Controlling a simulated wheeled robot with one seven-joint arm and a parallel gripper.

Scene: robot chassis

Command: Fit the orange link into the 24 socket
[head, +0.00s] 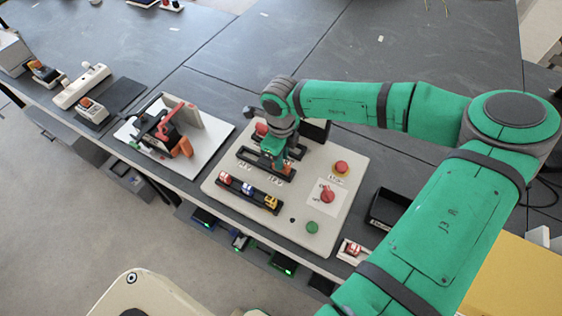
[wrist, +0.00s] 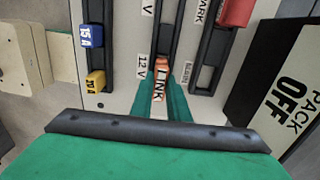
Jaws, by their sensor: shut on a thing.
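The orange link (head: 287,169) is at the right end of the middle black strip (head: 250,157) on the pale panel. In the wrist view the link (wrist: 162,62), with a white LINK label, lies over the strip beside the 12 V label (wrist: 141,67). My gripper (head: 284,164) is shut on the link; its green fingers (wrist: 162,88) flank the label. A second label, cut to a "V" (wrist: 147,8), marks the strip's other end at the top edge. The 24 marking is not readable, and whether the link is seated or lifted is hidden.
A front strip holds red, blue (wrist: 91,36) and yellow (wrist: 96,80) fuses. A red block (wrist: 236,12) sits in the PARK strip. A black PACK OFF box (wrist: 283,90) stands behind.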

